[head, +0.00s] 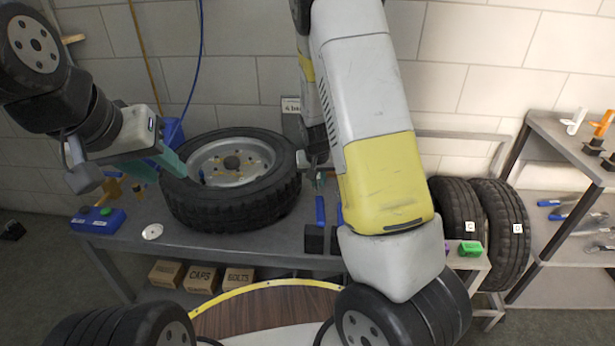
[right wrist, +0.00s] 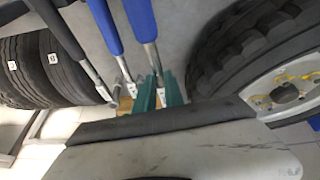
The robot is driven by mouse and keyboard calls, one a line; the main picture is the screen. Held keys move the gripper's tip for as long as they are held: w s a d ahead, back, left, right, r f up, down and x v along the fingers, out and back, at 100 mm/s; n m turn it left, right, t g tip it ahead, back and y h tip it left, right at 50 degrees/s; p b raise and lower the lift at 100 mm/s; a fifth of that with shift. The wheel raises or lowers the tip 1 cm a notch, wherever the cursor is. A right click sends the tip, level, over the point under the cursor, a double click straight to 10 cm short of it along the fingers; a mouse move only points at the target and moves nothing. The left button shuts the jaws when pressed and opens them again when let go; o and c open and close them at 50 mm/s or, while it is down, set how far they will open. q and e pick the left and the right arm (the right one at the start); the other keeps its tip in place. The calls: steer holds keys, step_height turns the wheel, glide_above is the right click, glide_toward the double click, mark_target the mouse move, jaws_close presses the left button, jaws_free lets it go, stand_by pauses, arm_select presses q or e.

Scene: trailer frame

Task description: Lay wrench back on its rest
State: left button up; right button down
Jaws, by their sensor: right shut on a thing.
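Two tools with blue handles show in the right wrist view. One blue-handled wrench (right wrist: 141,20) has its metal shaft running down to the teal fingers of my right gripper (right wrist: 161,92), which is shut on it. A second blue-handled tool (right wrist: 105,27) lies just left of it. In the head view a blue handle (head: 320,210) stands above a black rest block (head: 314,239), beside another black block. My right gripper is mostly hidden behind my right arm there. My left gripper (head: 157,167) has teal fingers apart, near the left side of the tyre, with nothing seen between them.
A tyre with a grey rim (head: 192,212) lies flat on the workbench (head: 150,262). A blue box (head: 98,219) sits at the bench's left end. Labelled cartons (head: 202,279) are below. Two tyres (head: 500,225) stand at right, near a tool shelf (head: 570,150).

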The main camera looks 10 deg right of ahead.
steer(key=shift+m, duration=0.6)
steer(key=w, duration=0.2)
steer(key=w+d, duration=0.1)
steer(key=w, duration=0.2)
steer(key=shift+w+d, duration=0.1)
steer(key=shift+w, duration=0.2)
steer(key=shift+f, duration=3.35)
steer(key=c, duration=1.3)
jaws_free()
steer(key=shift+c, duration=0.2)
steer(key=shift+s, duration=0.1)
